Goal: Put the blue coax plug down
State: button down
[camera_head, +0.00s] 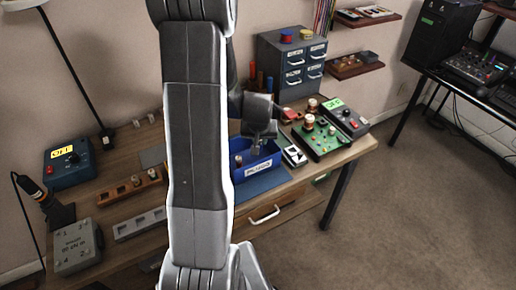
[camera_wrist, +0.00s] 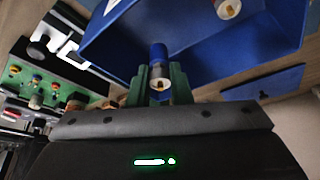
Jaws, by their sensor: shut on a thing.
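My gripper (camera_wrist: 160,88) has green fingers and is shut on the blue coax plug (camera_wrist: 158,52). The plug has a blue body and a metal end with a gold-coloured centre facing the wrist camera. In the head view my gripper (camera_head: 257,148) is over the blue bin (camera_head: 266,171), which has a white label on its front. The held plug cannot be made out there. The bin also fills much of the upper wrist view (camera_wrist: 115,42). Another metal-ended plug (camera_wrist: 228,9) is in the bin. I cannot tell whether the held plug touches the bin.
A green circuit board with knobs (camera_head: 322,140) and a black-and-white device (camera_head: 294,155) lie right of the bin. A grey drawer cabinet (camera_head: 291,62) stands behind. A blue mat (camera_head: 262,184) lies before the bin. Wooden (camera_head: 131,188) and grey (camera_head: 140,224) holders are at left.

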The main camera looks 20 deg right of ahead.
jog(key=shift+f, duration=2.25)
jog(key=shift+f, duration=0.15)
jog(key=c, duration=1.3)
grip_release()
jog(key=shift+s+r, duration=0.1)
jog(key=shift+r, duration=0.55)
jog(key=v, duration=1.1)
jog(key=shift+s+a, duration=0.1)
